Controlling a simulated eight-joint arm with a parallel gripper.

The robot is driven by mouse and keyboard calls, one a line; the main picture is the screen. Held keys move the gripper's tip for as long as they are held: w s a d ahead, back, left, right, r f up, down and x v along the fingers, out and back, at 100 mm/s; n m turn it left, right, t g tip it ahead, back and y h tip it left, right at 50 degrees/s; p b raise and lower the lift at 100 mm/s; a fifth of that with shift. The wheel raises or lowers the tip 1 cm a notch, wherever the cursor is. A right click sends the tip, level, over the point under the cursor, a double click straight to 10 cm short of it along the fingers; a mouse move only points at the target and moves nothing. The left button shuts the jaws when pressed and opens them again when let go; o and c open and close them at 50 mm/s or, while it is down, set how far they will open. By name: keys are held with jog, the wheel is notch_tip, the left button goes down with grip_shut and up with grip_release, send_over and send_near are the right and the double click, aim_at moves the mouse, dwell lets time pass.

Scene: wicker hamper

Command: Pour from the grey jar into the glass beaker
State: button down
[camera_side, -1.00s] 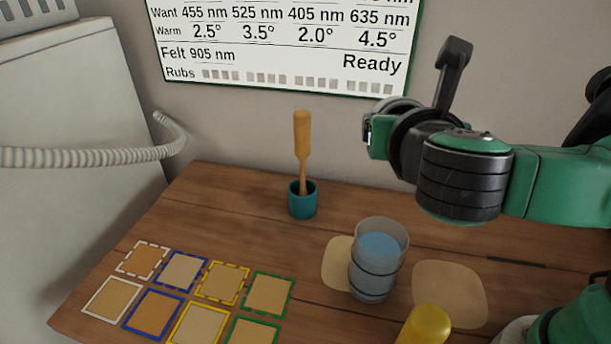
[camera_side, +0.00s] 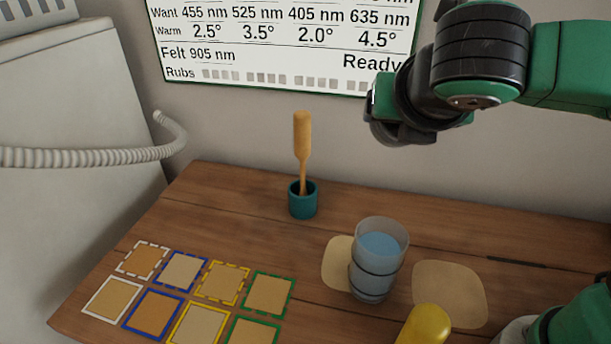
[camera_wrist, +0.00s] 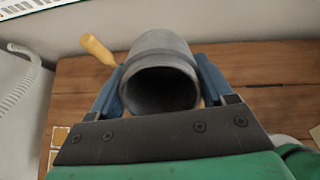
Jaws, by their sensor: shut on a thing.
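The grey jar (camera_wrist: 165,42) is held between the blue fingers of my gripper (camera_wrist: 163,85) in the wrist view. Its round mouth faces the wrist camera and its inside looks dark; I cannot make out any contents. In the side view the wrist end of my arm is high at the upper right, and the jar and fingers cannot be made out there. The glass beaker (camera_side: 370,282) stands upright on the wooden table, below the arm's wrist, with blue liquid in it and dark bands around it. It is not visible in the wrist view.
A wooden tool (camera_side: 302,140) stands in a teal cup (camera_side: 303,202) behind the beaker to the left. Pale patches (camera_side: 450,292) flank the beaker, and a yellow object (camera_side: 428,325) is in front. Framed squares (camera_side: 200,325) lie at the left. A wall board (camera_side: 280,45) hangs behind.

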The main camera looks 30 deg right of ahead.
jog(key=shift+r, duration=2.45)
jog(key=shift+g, duration=0.3)
jog(key=shift+g+y, duration=1.7)
jog(key=shift+g, duration=0.1)
jog(key=shift+g+y, duration=1.8)
jog(key=shift+g, duration=0.4)
